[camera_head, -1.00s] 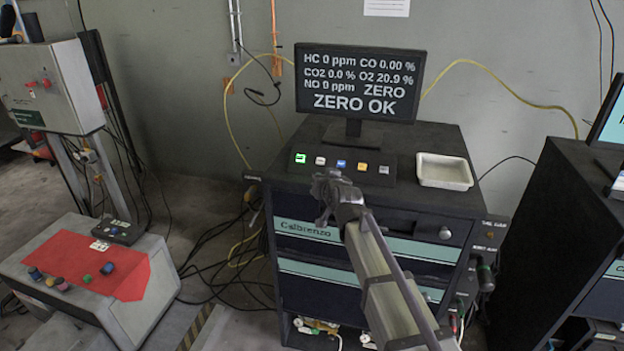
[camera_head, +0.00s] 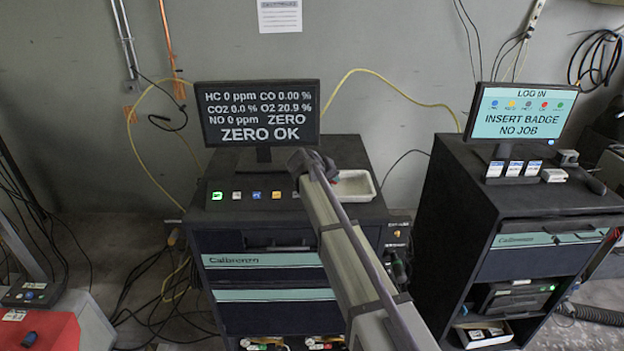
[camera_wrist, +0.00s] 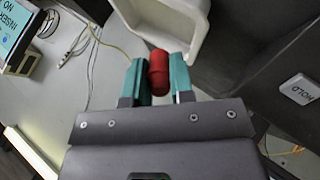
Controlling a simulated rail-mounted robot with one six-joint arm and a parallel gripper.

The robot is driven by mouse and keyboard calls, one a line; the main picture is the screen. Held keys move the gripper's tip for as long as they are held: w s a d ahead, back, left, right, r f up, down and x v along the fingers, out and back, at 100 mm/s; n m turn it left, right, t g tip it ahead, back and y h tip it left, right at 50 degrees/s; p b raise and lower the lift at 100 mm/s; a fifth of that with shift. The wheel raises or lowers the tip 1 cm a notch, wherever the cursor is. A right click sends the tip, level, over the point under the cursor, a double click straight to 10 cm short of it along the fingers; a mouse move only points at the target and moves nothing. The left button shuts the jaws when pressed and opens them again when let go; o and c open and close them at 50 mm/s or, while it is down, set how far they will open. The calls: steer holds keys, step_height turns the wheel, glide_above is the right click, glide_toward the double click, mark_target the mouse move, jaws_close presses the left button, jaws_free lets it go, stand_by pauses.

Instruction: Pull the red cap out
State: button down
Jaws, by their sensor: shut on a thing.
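In the wrist view, my gripper (camera_wrist: 158,78) is shut on the red cap (camera_wrist: 159,63), a short rounded red piece held between two teal fingers. The cap is clear of any fitting that I can see. A white tray (camera_wrist: 196,40) lies just beyond the fingertips. In the head view, my arm reaches over the Calibrenzo cabinet towards this white tray (camera_head: 369,184).
The Calibrenzo cabinet (camera_head: 262,260) carries a monitor (camera_head: 257,112) reading ZERO OK and a row of buttons (camera_head: 256,195). A second cabinet (camera_head: 520,205) stands to the right with a LOG IN screen (camera_head: 519,112). A HOLD button (camera_wrist: 298,88) shows in the wrist view.

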steer(key=w+d+f+b, duration=0.1)
steer(key=w+d, duration=0.1)
steer(key=w+d+f+b, duration=0.1)
steer(key=w+d+b, duration=0.1)
steer(key=w+d+f+b, duration=0.1)
steer(key=w+d+f, duration=0.1)
steer(key=w+d, duration=0.1)
steer(key=shift+f, duration=0.1)
steer(key=shift+f+b, duration=0.4)
steer(key=shift+b, duration=0.15)
steer(key=c, duration=0.9)
jaws_free()
steer(key=shift+s, duration=0.1)
steer(key=p+v, duration=0.7)
steer(key=v, duration=0.3)
steer(key=shift+s+r, duration=0.15)
steer(key=shift+r, duration=0.25)
steer(key=shift+s+a, duration=0.15)
steer(key=shift+a, duration=0.05)
steer(key=shift+f, duration=0.15)
